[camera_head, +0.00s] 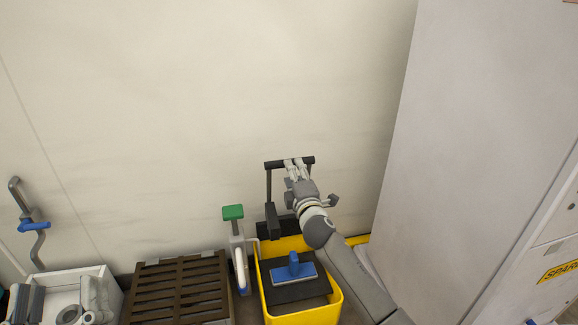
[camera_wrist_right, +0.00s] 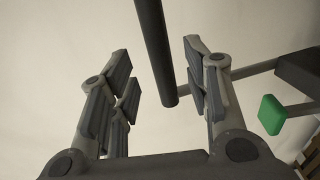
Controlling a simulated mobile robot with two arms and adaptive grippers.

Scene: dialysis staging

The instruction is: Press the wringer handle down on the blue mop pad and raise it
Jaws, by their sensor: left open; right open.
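The wringer handle is a black bar (camera_head: 273,164) on a black lever in the head view, standing raised behind the yellow bucket (camera_head: 335,299). The blue mop pad (camera_head: 293,271) lies on a dark plate in that bucket. My right gripper (camera_head: 292,166), on the arm from the lower right, is open at the bar. In the right wrist view the bar (camera_wrist_right: 157,50) runs between my open fingers, with a gap visible on both sides; contact cannot be told. My left gripper (camera_head: 68,300) appears at the lower left edge, open, partly cut off, over a white bin.
A green-topped post (camera_head: 233,212) stands just left of the bucket. A brown slatted crate (camera_head: 180,287) and the white bin (camera_head: 95,271) are further left. A blue-and-grey hook (camera_head: 32,222) is at the wall. A large grey cabinet (camera_head: 480,130) bounds the right side.

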